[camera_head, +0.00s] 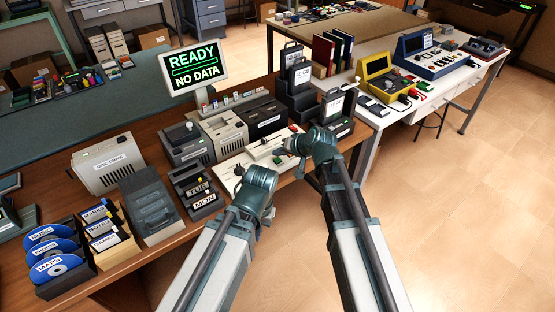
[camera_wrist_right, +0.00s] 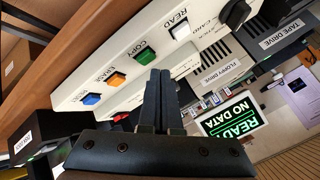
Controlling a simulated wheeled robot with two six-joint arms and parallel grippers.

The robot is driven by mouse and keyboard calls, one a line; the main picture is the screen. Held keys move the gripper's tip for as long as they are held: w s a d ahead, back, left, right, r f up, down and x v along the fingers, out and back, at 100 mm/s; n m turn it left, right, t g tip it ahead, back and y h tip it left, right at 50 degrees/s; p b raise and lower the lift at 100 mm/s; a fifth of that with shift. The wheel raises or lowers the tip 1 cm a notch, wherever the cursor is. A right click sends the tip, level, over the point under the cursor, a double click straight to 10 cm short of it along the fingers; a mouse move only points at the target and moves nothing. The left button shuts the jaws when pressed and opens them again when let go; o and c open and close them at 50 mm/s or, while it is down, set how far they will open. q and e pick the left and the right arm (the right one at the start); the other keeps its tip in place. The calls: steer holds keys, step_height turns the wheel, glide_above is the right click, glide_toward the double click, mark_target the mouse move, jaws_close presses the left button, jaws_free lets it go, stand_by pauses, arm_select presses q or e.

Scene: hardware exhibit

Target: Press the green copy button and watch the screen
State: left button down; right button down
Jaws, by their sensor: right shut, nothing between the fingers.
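The green COPY button (camera_wrist_right: 146,57) sits on a pale sloped panel (camera_wrist_right: 100,62) between the white READ button (camera_wrist_right: 181,31) and the orange ERASE button (camera_wrist_right: 116,79). My right gripper (camera_wrist_right: 161,74) is shut and empty, its tips close beside the green button; I cannot tell whether they touch it. In the head view my right gripper (camera_head: 284,149) is over the panel (camera_head: 256,153).
A blue button (camera_wrist_right: 91,99) and a black knob (camera_wrist_right: 235,13) are also on the panel. A floppy drive (camera_head: 223,132) and a tape drive (camera_head: 263,117) stand behind it. A tray of cartridges (camera_head: 195,190) is left of the panel. Open floor lies right.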

steer(key=shift+f, duration=0.15)
stand_by(0.6)
steer(key=shift+f+b, duration=0.3)
steer(key=shift+b, duration=0.1)
steer(key=shift+f+b, duration=0.35)
steer(key=shift+b, duration=0.05)
stand_by(0.5)
steer(key=shift+r, duration=0.1)
steer(key=shift+r+p, duration=0.7)
steer(key=shift+p, duration=0.1)
step_height(320, 180, up, 5)
steer(key=p, duration=0.5)
stand_by(0.3)
